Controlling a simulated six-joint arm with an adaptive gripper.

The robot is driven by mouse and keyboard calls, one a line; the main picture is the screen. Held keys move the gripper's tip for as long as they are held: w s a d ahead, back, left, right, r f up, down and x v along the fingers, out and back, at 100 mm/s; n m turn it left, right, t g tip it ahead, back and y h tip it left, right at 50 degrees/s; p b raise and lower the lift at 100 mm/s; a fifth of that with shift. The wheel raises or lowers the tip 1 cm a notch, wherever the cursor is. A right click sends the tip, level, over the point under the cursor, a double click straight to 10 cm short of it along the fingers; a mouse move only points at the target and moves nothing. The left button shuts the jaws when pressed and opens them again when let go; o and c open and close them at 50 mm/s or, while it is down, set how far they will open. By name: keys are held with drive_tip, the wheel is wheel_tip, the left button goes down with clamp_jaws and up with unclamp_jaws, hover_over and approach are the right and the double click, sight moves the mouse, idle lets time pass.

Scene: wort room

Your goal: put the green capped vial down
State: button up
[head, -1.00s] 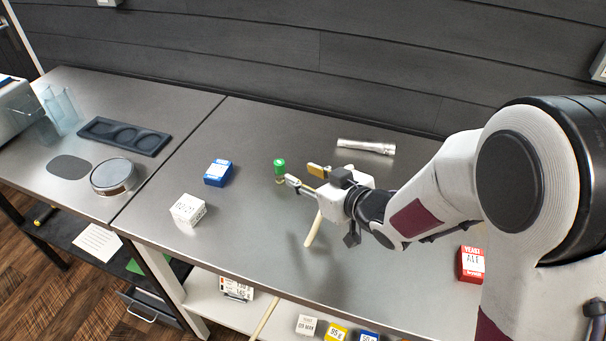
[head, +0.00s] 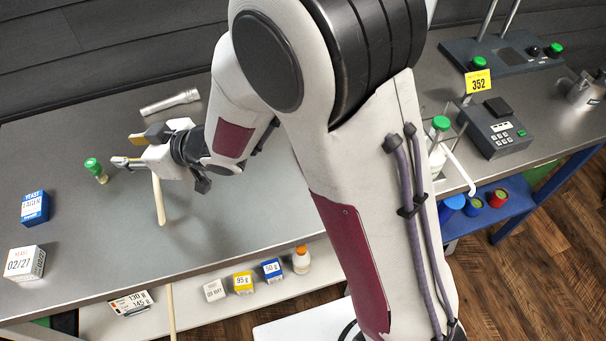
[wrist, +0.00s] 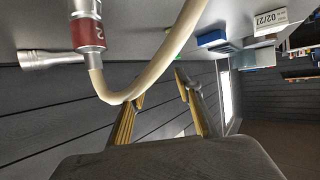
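The green capped vial (head: 100,175) is small, with a green cap and a pale amber body. It appears to stand on the grey steel bench (head: 80,130) in the head view, just left of my fingertips. My gripper (head: 127,150) is open, its two fingers apart with nothing visible between them. In the wrist view its yellow-padded fingers (wrist: 158,100) are also spread. A small bit of green beyond them there may be the vial's cap; most of the vial is hidden.
A blue yeast box (head: 35,207) and a white date box (head: 25,263) stand left of the vial. A silver flashlight-like cylinder (head: 170,102) lies behind my gripper. A tan hose (wrist: 165,60) with a metal, red-banded fitting hangs close to the wrist camera. Bare bench lies around the vial.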

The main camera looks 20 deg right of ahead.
drive_tip(key=s+d+r+m+h, duration=0.1)
drive_tip(key=d+r+m+h, duration=0.15)
drive_tip(key=d, duration=0.55)
drive_tip(key=s+d+r+m+t+h, duration=0.1)
drive_tip(key=d+r+m+h, duration=0.2)
drive_tip(key=d, duration=0.6)
drive_tip(key=s+d+r+m+h, duration=0.1)
drive_tip(key=s+d+r+h, duration=0.2)
drive_tip(key=d, duration=0.5)
drive_tip(key=s+d+m+g+h, duration=0.1)
drive_tip(key=s+d, duration=0.3)
drive_tip(key=s, duration=0.7)
drive_tip(key=s+d+m+g, duration=0.2)
drive_tip(key=s+d, duration=0.3)
drive_tip(key=s, duration=0.6)
drive_tip(key=shift+d+r+m+g+h, duration=0.2)
drive_tip(key=shift+r+m+g+h, duration=0.2)
drive_tip(key=shift+m, duration=0.15)
